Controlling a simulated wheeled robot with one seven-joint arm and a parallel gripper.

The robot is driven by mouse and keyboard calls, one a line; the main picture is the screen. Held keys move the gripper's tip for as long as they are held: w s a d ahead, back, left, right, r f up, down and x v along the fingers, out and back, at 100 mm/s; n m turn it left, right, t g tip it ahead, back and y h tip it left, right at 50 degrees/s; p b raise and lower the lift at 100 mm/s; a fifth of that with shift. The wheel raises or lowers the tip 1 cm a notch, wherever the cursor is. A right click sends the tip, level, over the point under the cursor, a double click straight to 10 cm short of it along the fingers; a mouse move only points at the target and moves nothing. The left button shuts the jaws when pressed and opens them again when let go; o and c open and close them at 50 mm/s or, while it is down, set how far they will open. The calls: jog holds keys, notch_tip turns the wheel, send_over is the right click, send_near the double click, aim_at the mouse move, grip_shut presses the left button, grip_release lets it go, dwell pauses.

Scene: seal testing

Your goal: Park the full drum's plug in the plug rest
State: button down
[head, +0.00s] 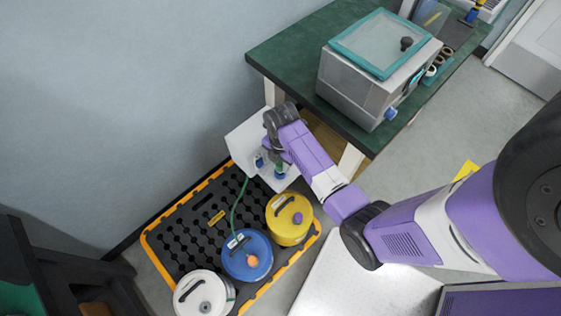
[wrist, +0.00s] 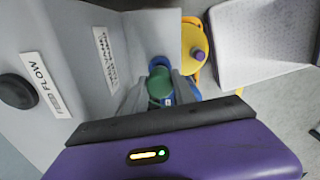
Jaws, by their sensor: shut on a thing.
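My gripper (wrist: 159,88) is shut on a green rounded piece (wrist: 159,82), with blue showing around and below it. In the head view the gripper (head: 279,165) is beside the pale box. The purple plug also shows in the wrist view (wrist: 198,54). I cannot tell which drum is full, nor make out the plug rest.
The pallet's orange rim (head: 152,247) borders the wall. A green hose (head: 236,208) rises from the blue drum toward the pale box (head: 242,138). Its labelled face and black knob (wrist: 18,91) are close on the left in the wrist view. A green bench (head: 285,62) stands behind.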

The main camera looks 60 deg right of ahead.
jog(key=shift+f+b, duration=0.45)
jog(key=shift+f, duration=0.55)
jog(key=c, duration=0.9)
grip_release()
jog(key=shift+c, duration=0.2)
jog(key=shift+r, duration=3.85)
